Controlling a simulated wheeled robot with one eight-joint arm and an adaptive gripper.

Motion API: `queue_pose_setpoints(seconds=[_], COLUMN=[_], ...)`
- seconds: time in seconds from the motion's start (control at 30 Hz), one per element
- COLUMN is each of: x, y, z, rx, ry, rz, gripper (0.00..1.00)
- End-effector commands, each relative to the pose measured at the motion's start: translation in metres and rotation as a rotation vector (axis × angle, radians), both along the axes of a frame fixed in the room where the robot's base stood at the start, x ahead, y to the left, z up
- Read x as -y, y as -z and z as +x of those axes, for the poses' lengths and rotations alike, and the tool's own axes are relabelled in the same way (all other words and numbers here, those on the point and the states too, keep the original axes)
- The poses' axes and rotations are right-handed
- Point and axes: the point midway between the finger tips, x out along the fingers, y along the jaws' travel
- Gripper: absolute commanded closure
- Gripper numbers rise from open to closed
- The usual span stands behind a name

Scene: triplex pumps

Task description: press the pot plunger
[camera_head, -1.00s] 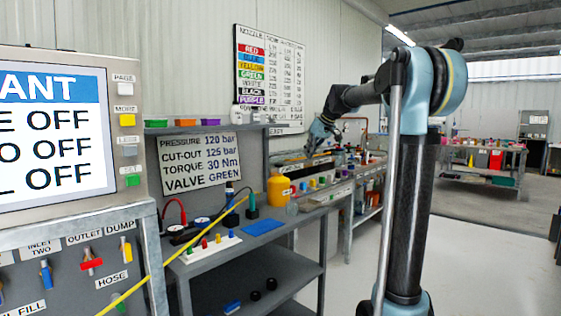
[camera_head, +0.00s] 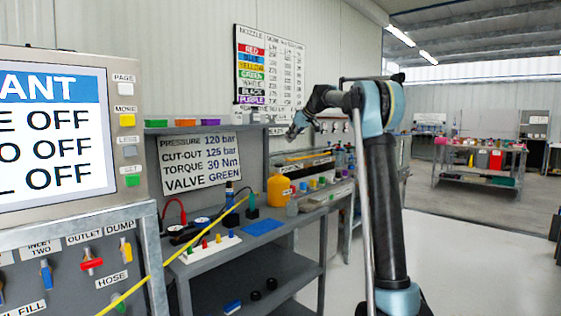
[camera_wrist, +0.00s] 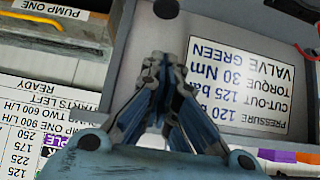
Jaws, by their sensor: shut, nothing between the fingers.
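I cannot pick out the pot plunger with certainty. A small grey round object (camera_head: 292,208) stands beside a yellow-orange container (camera_head: 279,190) on the bench in the head view; it may be the pot. My gripper (camera_head: 292,133) is in the air above and behind that container, near the sign board. In the wrist view my gripper (camera_wrist: 165,62) is shut and empty, with its fingertips in front of the grey panel that carries the sign. A dark round object (camera_wrist: 166,8) is partly cut off at the top edge there.
The pressure and torque sign (camera_head: 194,161) appears upside down in the wrist view (camera_wrist: 241,77). The bench holds a white strip with coloured pegs (camera_head: 211,247) and a blue mat (camera_head: 262,226). A yellow hose (camera_head: 172,258) crosses the front.

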Motion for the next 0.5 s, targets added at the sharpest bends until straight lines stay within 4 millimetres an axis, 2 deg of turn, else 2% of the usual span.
queue_pose_setpoints(seconds=[0.27,0.5], x=[-0.007,-0.029], y=[0.009,0.037], z=[0.005,0.022], rx=[-0.001,-0.001], ry=[-0.001,-0.001], rz=[0.0,-0.001], gripper=[1.0,1.0])
